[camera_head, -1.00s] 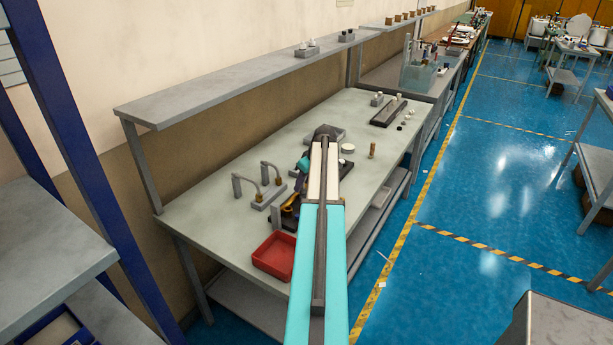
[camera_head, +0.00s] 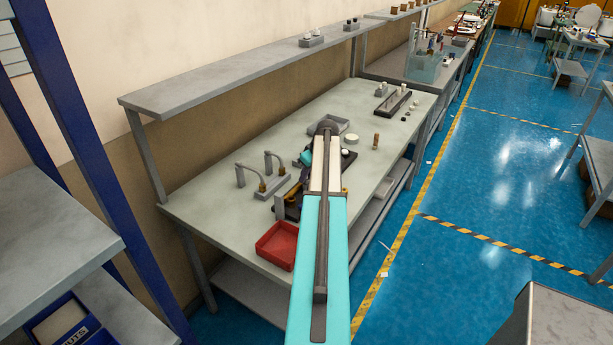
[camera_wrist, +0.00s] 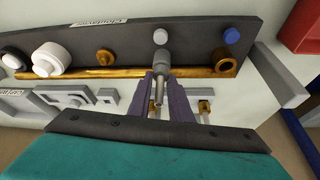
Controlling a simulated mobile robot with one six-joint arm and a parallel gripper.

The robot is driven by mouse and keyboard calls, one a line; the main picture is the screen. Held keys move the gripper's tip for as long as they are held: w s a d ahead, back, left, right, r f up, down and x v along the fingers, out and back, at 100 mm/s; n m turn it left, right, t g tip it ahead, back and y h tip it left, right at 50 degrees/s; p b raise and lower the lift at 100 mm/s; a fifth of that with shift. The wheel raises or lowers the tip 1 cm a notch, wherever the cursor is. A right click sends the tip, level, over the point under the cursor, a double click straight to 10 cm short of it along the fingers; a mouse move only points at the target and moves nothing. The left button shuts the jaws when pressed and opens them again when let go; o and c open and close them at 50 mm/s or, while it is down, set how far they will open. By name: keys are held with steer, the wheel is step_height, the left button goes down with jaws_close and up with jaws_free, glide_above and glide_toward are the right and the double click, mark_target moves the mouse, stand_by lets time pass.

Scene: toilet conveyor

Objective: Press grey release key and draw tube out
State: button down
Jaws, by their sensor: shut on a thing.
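In the wrist view, my gripper (camera_wrist: 162,88) has its two dark fingers closed around a slim grey metal tube (camera_wrist: 158,92). The tube runs up to a wider grey fitting (camera_wrist: 161,58) with a pale grey round cap (camera_wrist: 160,36) at the edge of a dark board (camera_wrist: 205,38). I cannot tell which grey part is the release key. A brass tube (camera_wrist: 105,72) lies along the board's near edge, with a brass ring (camera_wrist: 224,63) at its right end. In the head view, my own arm hides the gripper's fingers and most of the board.
A blue pin (camera_wrist: 231,35), a brass nut (camera_wrist: 105,57) and a white knob (camera_wrist: 50,59) sit on the board. A red tray (camera_head: 277,245) is at the bench's front corner. A grey stand with bent pipes (camera_head: 272,187) is left of my arm.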

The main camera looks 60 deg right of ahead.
steer(key=shift+r+p, duration=0.75)
steer(key=shift+r, duration=1.85)
stand_by(1.2)
steer(key=shift+s, duration=0.1)
stand_by(0.4)
